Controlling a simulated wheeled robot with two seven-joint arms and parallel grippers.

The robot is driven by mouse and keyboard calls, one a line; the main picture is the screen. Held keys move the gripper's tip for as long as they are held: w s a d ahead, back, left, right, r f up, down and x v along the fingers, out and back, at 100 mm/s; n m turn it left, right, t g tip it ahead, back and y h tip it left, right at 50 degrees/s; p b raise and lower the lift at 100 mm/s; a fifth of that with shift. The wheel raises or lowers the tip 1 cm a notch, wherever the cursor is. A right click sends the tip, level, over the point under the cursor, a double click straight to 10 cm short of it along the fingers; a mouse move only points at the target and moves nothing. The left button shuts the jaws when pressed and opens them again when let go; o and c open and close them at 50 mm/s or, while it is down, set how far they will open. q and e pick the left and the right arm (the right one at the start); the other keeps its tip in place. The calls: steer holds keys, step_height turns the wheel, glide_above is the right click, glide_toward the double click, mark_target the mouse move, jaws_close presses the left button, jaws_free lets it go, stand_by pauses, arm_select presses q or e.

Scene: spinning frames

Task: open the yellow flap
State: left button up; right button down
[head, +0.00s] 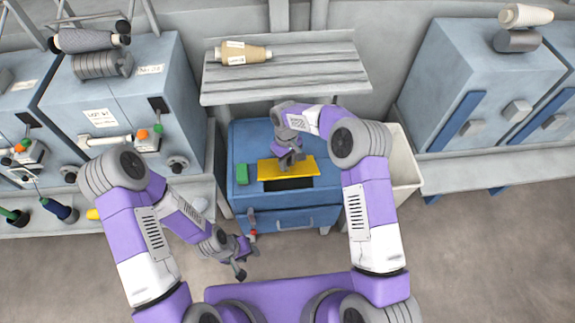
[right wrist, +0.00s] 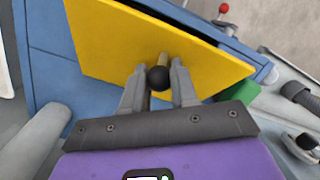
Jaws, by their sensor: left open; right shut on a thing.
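The yellow flap (head: 304,168) is on the top of the blue cabinet (head: 240,210), with a dark opening showing along its front edge. In the right wrist view the flap (right wrist: 120,45) is a tilted yellow panel with a black round knob (right wrist: 158,78) on a short stem.
A green block (head: 242,174) sits left of the flap, also seen in the right wrist view (right wrist: 240,92). A slatted shelf (head: 300,75) with a tan spool (head: 243,53) stands behind. A pale bin (head: 405,170) is right of the cabinet. A red-tipped lever (head: 252,231) stands at its front left.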

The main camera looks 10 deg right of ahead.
steer(key=shift+w+d+r, duration=0.1)
steer(key=shift+w+r, duration=0.15)
steer(key=shift+w, duration=0.25)
steer(key=c, duration=1.2)
jaws_free()
steer(key=shift+o, duration=1.4)
steer(key=shift+f, duration=0.15)
steer(key=shift+s, duration=0.1)
steer(key=shift+r, duration=0.2)
step_height(320, 180, up, 7)
steer(key=w+p, duration=0.1)
steer(key=p, duration=0.1)
steer(key=shift+r, duration=0.15)
